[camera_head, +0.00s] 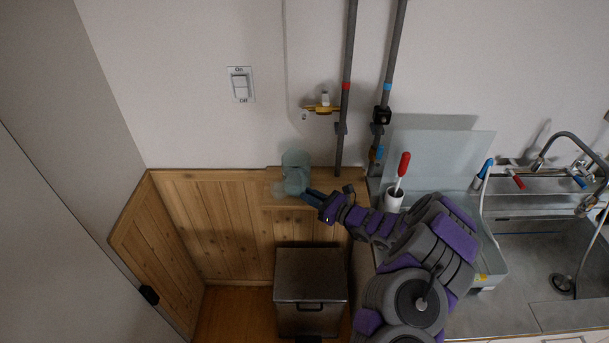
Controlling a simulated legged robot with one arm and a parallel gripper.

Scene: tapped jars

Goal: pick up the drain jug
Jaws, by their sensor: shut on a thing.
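The drain jug (296,174) is a pale blue-green, rounded vessel at the wooden ledge by the wall, left of the grey pipes. My gripper (312,196) reaches it from the right and is shut on it, at its lower right side. The fingertips are small and partly hidden against the jug. I cannot tell whether the jug rests on the ledge or hangs just above it.
A brass tap (323,108) is on the wall above the jug. Grey pipes (346,95) run beside it. A metal bin (310,290) stands below. A white holder (394,198) with a red-handled brush and a sink (540,240) are at right. A wall switch (241,84) is at upper left.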

